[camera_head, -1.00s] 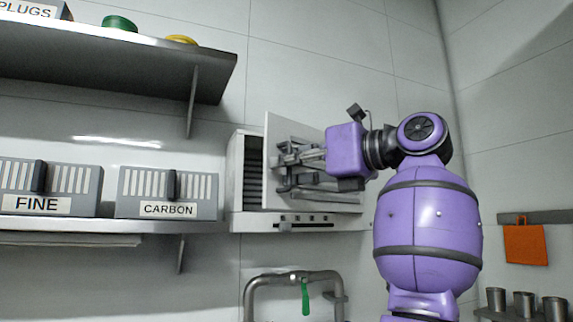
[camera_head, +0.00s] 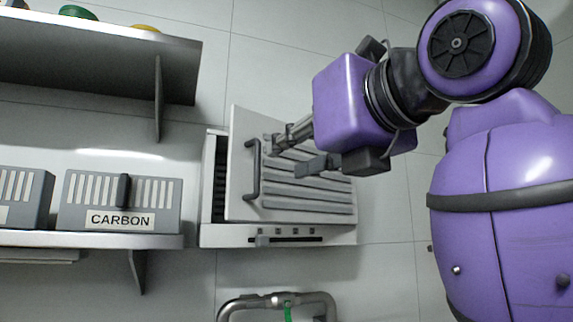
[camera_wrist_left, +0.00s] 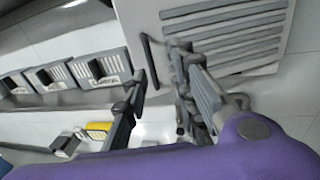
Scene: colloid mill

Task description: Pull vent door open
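The vent door (camera_head: 243,205) is a pale panel with grey louvre slats and a dark bar handle (camera_head: 253,170) near its left edge. It stands ajar, its left edge away from the white vent housing (camera_head: 225,236), with a dark gap on the left. My left gripper (camera_head: 287,156) is just right of the handle, in front of the slats, fingers apart and empty. In the left wrist view the fingers (camera_wrist_left: 158,66) are spread, with the handle (camera_wrist_left: 149,62) showing near their tips. I cannot tell whether a finger touches the door. My right gripper is out of view.
A shelf with a box labelled CARBON (camera_head: 120,203) lies left of the vent. An upper shelf (camera_head: 90,62) is above it. A metal pipe (camera_head: 278,302) with a green tag is below. Bare tiled wall lies below right.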

